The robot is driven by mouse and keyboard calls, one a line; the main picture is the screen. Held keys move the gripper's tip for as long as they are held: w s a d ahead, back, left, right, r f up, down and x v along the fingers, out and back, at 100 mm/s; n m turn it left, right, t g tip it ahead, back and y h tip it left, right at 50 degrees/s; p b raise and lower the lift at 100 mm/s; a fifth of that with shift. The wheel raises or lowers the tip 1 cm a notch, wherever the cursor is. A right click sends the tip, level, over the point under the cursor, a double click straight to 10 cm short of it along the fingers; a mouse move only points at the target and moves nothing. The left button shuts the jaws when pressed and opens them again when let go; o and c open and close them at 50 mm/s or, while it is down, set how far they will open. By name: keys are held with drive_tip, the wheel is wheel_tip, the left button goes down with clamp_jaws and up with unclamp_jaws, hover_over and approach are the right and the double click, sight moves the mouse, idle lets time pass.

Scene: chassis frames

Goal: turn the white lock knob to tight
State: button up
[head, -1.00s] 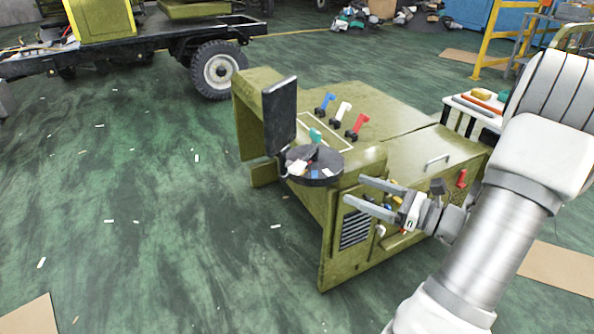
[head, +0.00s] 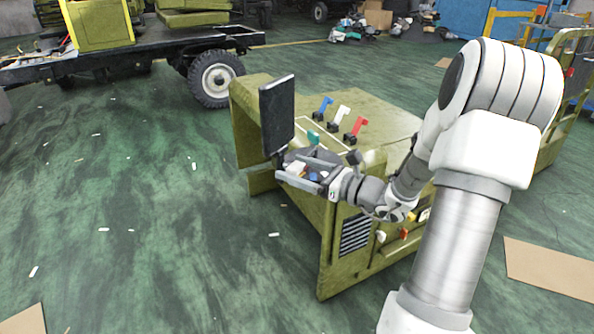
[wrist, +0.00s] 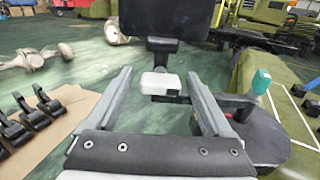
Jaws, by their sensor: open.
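The white lock knob (wrist: 160,83) is a small pale block on a dark mount below the black screen in the wrist view. It lies between the two fingers of my gripper (wrist: 160,75), with a gap visible on each side. In the head view my open gripper (head: 289,165) is over the round dark tray, just below the black screen (head: 277,115). The white knob (head: 296,168) shows there between the fingers, partly hidden. I cannot read any tight marking.
Blue, white and red levers (head: 340,115) rise from the olive console (head: 385,110) behind my gripper. Open floor lies to the left.

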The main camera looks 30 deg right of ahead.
clamp_jaws()
idle(0.4)
